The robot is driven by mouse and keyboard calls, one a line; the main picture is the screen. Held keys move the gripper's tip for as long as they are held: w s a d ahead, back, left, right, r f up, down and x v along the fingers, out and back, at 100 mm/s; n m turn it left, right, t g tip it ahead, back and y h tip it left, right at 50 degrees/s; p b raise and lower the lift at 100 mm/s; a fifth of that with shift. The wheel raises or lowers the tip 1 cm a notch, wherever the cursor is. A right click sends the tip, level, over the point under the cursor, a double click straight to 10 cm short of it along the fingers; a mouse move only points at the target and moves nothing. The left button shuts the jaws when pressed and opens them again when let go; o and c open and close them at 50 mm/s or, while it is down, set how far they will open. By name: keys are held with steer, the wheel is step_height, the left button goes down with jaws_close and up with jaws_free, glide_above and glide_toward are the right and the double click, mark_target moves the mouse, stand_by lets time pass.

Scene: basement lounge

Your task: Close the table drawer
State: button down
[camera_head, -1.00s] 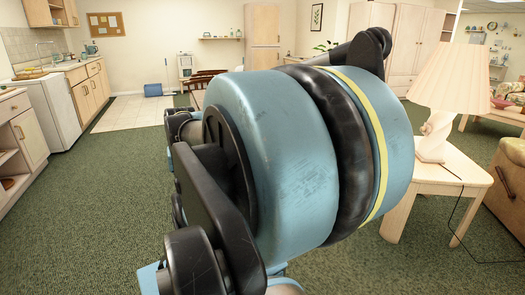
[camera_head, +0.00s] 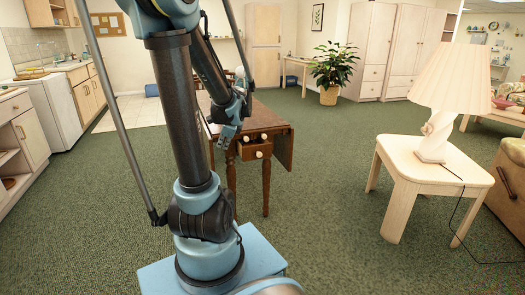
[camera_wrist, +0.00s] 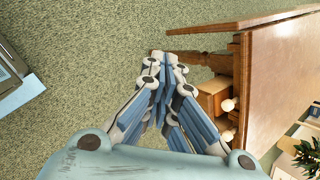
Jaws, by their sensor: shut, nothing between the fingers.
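The brown wooden table (camera_head: 222,104) stands ahead in the head view, with turned legs and a dropped leaf on its right. Its small drawer (camera_head: 255,150) has round pale knobs and sticks out from the table's end. In the wrist view the table (camera_wrist: 285,62) fills the right side, and the drawer (camera_wrist: 210,86) juts out toward my fingers. My gripper (camera_head: 226,140) is shut and empty, just left of the drawer in the head view. In the wrist view my gripper (camera_wrist: 163,62) points past the drawer's left; I cannot tell whether it touches.
A pale side table (camera_head: 425,163) with a lamp (camera_head: 450,85) stands at the right. A potted plant (camera_head: 334,68) stands behind the table. Green carpet (camera_head: 330,190) lies free between the two tables. Kitchen cabinets line the left.

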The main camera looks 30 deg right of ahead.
steer(key=s+d+f+m+t+h, duration=0.1)
steer(key=d+f+m, duration=0.2)
steer(key=d+m, duration=0.65)
steer(key=s+d+f+m+t+h, duration=0.1)
steer(key=d+f+m+h, duration=0.2)
steer(key=d, duration=1.2)
steer(key=m+y, duration=0.1)
glide_toward(261, 151)
steer(key=shift+x, duration=2.4)
steer(key=shift+d, duration=0.2)
